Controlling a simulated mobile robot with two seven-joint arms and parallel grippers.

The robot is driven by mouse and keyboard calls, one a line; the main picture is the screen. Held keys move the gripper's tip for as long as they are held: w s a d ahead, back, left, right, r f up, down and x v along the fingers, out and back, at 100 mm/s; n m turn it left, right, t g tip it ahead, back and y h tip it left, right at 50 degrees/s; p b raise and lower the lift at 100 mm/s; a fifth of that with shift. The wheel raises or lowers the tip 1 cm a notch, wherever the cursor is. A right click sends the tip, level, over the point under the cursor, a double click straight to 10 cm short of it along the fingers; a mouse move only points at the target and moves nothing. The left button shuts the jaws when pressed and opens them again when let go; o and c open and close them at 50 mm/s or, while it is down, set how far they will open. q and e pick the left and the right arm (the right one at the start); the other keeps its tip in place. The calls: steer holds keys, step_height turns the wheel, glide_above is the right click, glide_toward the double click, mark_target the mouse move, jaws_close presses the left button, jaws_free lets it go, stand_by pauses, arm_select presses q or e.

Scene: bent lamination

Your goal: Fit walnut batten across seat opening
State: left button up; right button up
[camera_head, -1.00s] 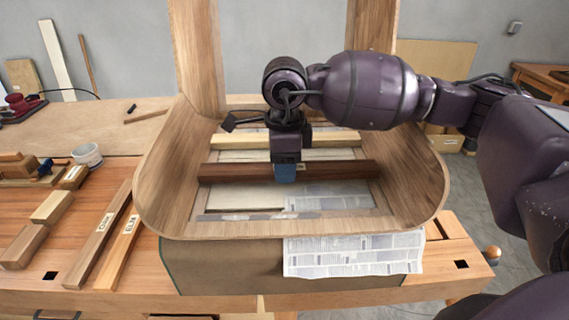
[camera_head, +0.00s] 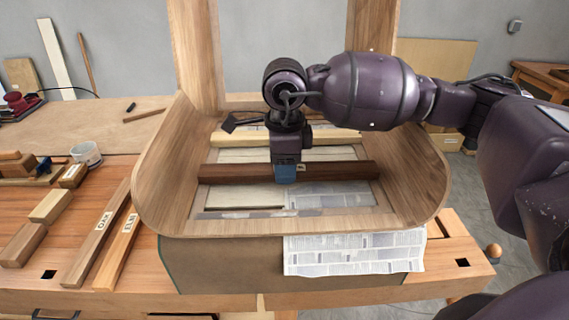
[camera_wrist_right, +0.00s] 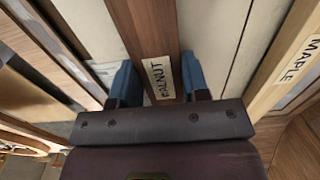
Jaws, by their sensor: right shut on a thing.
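The dark walnut batten (camera_head: 235,173) lies crosswise inside the bent wooden seat frame (camera_head: 160,185), spanning the seat opening (camera_head: 245,200). In the right wrist view the batten (camera_wrist_right: 148,25) carries a label reading WALNUT and runs between the fingers. My right gripper (camera_head: 285,172) points down and is shut on the batten near its middle; its blue fingertips (camera_wrist_right: 158,85) sit on both sides of it. Whether the batten's ends are fully seated I cannot tell. My left gripper is not in view.
A pale maple batten (camera_head: 235,140) lies across the frame behind; its MAPLE label shows in the wrist view. Battens labelled OAK (camera_head: 98,235) and ELM (camera_head: 118,247) lie on the bench left. Newspaper (camera_head: 350,253) hangs over the front.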

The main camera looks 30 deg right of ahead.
steer(key=shift+f, duration=0.15)
steer(key=o, duration=1.1)
steer(key=shift+r+p, duration=0.5)
steer(key=shift+r, duration=0.7)
steer(key=shift+r+p, duration=1.4)
steer(key=shift+r, duration=1.55)
step_height(320, 180, up, 8)
steer(key=p, duration=0.3)
steer(key=shift+f, duration=0.15)
